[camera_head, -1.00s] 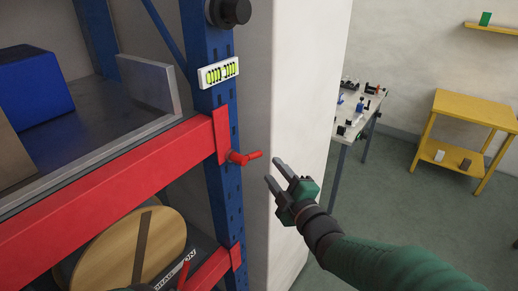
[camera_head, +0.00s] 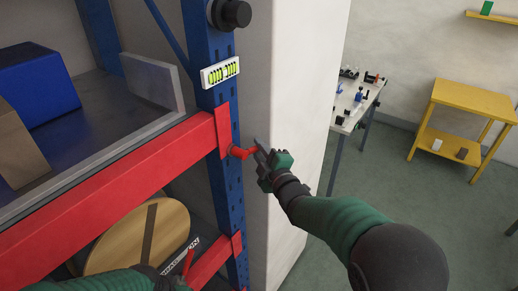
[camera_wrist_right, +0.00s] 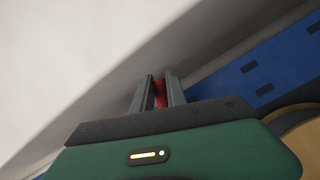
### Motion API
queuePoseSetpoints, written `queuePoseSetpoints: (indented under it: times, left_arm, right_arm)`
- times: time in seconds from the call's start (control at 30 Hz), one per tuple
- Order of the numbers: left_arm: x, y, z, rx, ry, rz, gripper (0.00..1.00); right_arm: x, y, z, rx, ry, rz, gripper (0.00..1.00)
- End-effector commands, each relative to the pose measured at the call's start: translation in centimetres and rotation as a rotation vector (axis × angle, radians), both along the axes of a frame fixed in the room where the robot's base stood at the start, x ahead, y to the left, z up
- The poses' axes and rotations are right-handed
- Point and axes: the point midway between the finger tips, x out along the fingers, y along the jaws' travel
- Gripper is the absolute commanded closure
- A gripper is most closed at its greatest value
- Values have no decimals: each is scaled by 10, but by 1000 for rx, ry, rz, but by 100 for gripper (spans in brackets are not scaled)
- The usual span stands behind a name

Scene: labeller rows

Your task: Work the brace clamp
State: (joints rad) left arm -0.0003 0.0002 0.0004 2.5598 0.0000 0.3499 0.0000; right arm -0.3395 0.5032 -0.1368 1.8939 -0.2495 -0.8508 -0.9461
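A red handle (camera_head: 240,152), which I take for the brace clamp, sticks out from the blue upright (camera_head: 226,190) at the end of the red beam (camera_head: 115,180). My right gripper (camera_head: 259,148) is at the handle's outer end. In the right wrist view, red shows between the two grey fingers (camera_wrist_right: 160,92) and fills the narrow gap, so they appear shut on it. The fingers hide the handle's tip. My left gripper (camera_head: 155,272) is partly in view at the bottom edge, near a thin red piece (camera_head: 187,262); its fingers cannot be made out.
A white label with yellow-green marks (camera_head: 220,72) and a black knob (camera_head: 232,14) are on the upright above. The shelf holds a blue box (camera_head: 35,82). A pale wall (camera_head: 300,100) stands right behind my right gripper. A white table (camera_head: 355,105) and yellow stand (camera_head: 465,105) are farther right.

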Motion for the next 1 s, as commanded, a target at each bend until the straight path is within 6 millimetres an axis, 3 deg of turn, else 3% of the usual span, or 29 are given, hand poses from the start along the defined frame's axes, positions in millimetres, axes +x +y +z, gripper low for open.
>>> queuePoseSetpoints:
  times: [1.0]
  left_arm:
    - [0, 0, 0, 0, 0, 1, 64]
  right_arm:
    - [-5, 10, 4, 1, -7, 14, 100]
